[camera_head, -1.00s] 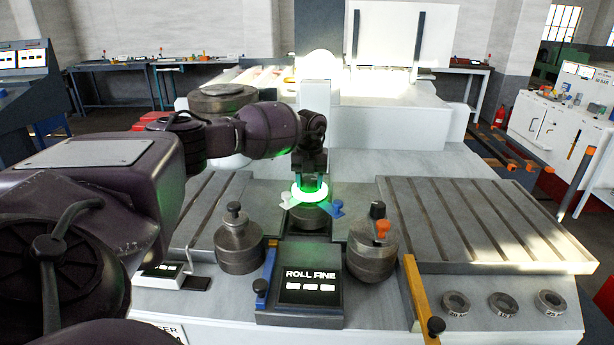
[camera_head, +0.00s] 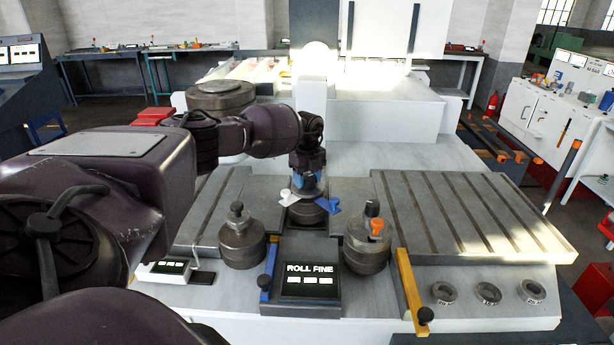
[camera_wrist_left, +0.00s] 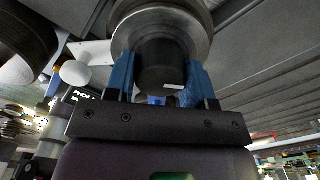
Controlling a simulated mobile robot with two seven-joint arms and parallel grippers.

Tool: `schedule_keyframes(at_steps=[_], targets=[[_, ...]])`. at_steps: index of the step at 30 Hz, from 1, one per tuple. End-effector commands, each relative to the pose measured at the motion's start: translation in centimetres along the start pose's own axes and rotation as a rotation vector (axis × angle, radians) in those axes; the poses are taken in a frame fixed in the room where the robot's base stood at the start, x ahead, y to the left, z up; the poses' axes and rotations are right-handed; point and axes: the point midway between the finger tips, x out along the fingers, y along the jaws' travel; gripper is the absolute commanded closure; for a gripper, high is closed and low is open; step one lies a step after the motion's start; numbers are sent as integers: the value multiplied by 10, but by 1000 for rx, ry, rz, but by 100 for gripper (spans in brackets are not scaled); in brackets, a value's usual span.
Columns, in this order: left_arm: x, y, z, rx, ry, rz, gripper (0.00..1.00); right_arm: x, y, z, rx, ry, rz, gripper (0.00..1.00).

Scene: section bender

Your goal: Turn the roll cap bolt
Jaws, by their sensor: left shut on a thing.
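My left gripper (camera_head: 308,186) points down over the middle roll (camera_head: 306,213) of the bender, between the two front rolls. In the left wrist view its blue fingers (camera_wrist_left: 160,82) are shut on a dark round bolt cap (camera_wrist_left: 161,62) on top of the metal roll (camera_wrist_left: 186,16). In the head view the gripper hides most of this bolt. A white handle (camera_head: 286,197) and a blue handle (camera_head: 325,205) stick out to either side just below the fingers. My right gripper is not in view.
A left roll (camera_head: 241,245) and a right roll (camera_head: 366,252) with an orange knob stand close by. The ROLL FINE panel (camera_head: 311,285) is in front. Slotted tables lie on both sides. A yellow bar (camera_head: 410,290) and several rings lie at the front right.

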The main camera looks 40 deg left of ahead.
Motion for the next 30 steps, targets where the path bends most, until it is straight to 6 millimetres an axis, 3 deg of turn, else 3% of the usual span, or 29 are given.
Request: schedule_keyframes(at_steps=[14, 15, 19, 30], targets=[[-2, -1, 1, -12, -2, -4, 75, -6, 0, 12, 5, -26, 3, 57], [-2, -1, 1, -12, -2, -4, 45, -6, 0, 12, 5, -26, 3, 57], [-2, 0, 1, -11, -2, -3, 26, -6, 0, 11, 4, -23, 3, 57], [-6, 0, 1, -10, -1, -2, 26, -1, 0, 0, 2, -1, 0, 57]])
